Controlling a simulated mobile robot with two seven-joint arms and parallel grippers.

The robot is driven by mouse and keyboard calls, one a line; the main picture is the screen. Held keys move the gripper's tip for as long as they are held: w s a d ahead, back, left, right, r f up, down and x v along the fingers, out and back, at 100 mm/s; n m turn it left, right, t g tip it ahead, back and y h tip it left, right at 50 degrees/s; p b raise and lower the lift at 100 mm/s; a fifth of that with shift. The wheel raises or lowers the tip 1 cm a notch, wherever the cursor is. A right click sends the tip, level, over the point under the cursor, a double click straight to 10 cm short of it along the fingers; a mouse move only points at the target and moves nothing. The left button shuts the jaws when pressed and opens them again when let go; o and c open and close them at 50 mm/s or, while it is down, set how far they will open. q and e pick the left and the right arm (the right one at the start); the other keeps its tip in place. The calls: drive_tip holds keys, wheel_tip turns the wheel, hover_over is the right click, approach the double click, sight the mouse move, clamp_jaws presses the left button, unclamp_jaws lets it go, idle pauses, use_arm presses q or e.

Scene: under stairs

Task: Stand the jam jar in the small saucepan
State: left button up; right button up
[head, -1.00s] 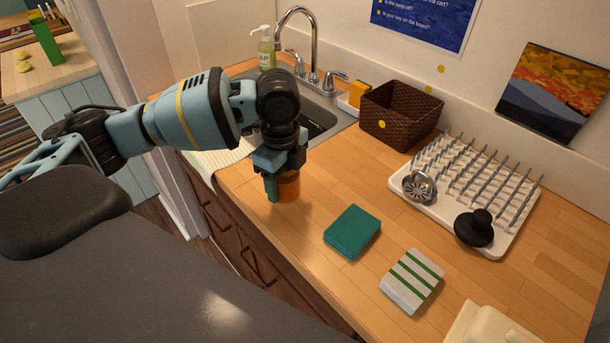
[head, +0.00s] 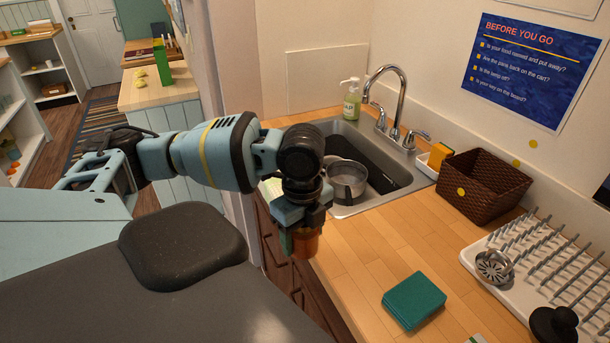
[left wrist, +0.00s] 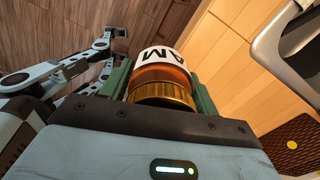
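The jam jar (left wrist: 163,75) is amber with a gold lid and a white label showing "AM". My left gripper (head: 297,240) is shut on the jar (head: 306,243), which hangs beside the counter's front edge in the head view. In the left wrist view the gripper's green fingers (left wrist: 160,88) hold the jar from both sides near the lid. A small metal saucepan (head: 346,180) sits in the sink, beyond and to the right of the gripper in the head view. Its near part is partly hidden by my arm. My right gripper is not in view.
The sink (head: 385,170) has a tall tap (head: 398,95) and a soap bottle (head: 352,100). A brown basket (head: 483,187), a white dish rack (head: 530,275) and a folded teal cloth (head: 414,300) are on the counter. The wood between sink and cloth is clear.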

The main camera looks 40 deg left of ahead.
sight(317, 254)
use_arm(q)
drive_tip(key=c, duration=1)
drive_tip(key=shift+o, duration=0.2)
drive_tip(key=d+n, duration=0.2)
drive_tip(key=n, duration=0.1)
drive_tip(key=w+d+n, duration=0.1)
drive_tip(key=shift+f+n, duration=0.25)
drive_tip(key=shift+n, duration=0.15)
drive_tip(key=d+n, duration=0.2)
drive_tip(key=n, duration=0.1)
drive_tip(key=d+n, duration=0.1)
drive_tip(key=shift+w+f+n, duration=0.15)
drive_tip(key=shift+w+n, duration=0.15)
drive_tip(key=d+n, duration=0.1)
drive_tip(key=n, duration=0.1)
drive_tip(key=d+n, duration=0.1)
drive_tip(key=n, duration=0.1)
drive_tip(key=shift+w+d+f, duration=0.1)
drive_tip(key=shift+w+d, duration=0.1)
drive_tip(key=shift+d, duration=0.2)
drive_tip(key=d+n, duration=0.1)
drive_tip(key=n, duration=0.1)
drive_tip(key=d+n, duration=0.2)
drive_tip(key=n, duration=0.1)
drive_tip(key=shift+w, duration=0.15)
